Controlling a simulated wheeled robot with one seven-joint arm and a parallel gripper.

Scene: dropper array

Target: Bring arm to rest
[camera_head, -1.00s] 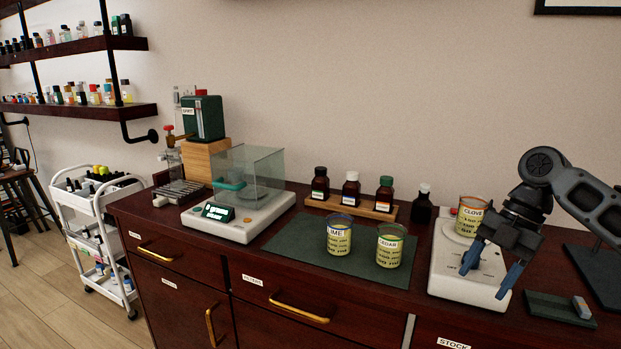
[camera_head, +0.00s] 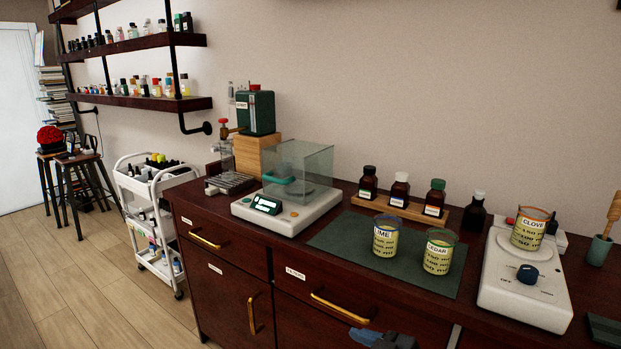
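My gripper (camera_head: 380,339) shows only in part at the bottom edge of the head view, in front of the drawers and below the counter top. One blue finger and some dark grey body are visible; the rest is cut off, so I cannot tell if it is open or shut. The clove beaker (camera_head: 529,229) stands on the white hotplate-like device (camera_head: 525,288) with a dark knob, at the right. The lime beaker (camera_head: 385,236) and the cedar beaker (camera_head: 438,252) stand on the dark green mat (camera_head: 335,236).
A balance with a glass box (camera_head: 297,172) stands left of the mat. Brown bottles sit in a wooden rack (camera_head: 403,207) behind it. A dark bottle (camera_head: 474,212) and a small pot with a wooden tool (camera_head: 599,250) stand farther right. A white cart (camera_head: 150,215) is beside the counter, with open floor in front.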

